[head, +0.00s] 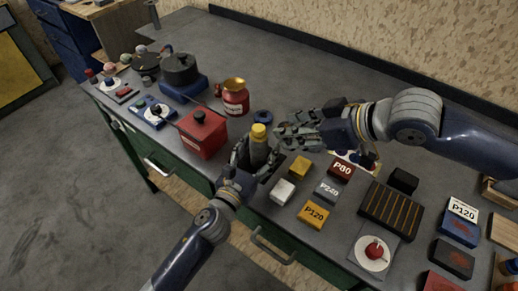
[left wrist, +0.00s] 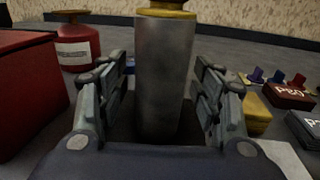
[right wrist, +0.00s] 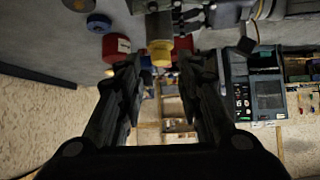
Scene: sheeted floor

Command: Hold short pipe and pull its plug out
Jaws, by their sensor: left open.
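The short pipe (head: 259,152) is a grey metal cylinder standing upright on the bench, with a yellow plug (head: 259,131) in its top. In the left wrist view the pipe (left wrist: 163,75) stands between the fingers of my left gripper (left wrist: 163,88), which is open with a gap on each side. The plug (left wrist: 166,9) is cut by the top edge there. My right gripper (head: 279,134) is beside the plug on its right. In the right wrist view it is open (right wrist: 162,66), with the plug (right wrist: 160,52) just ahead of the fingertips, apparently not gripped.
A red box (head: 201,135) and a red can (head: 235,98) stand left of the pipe. A blue ring (head: 263,116) lies behind it. Yellow (head: 300,167) and white (head: 282,192) blocks and labelled sanding blocks (head: 314,214) lie to the right. The bench's back is clear.

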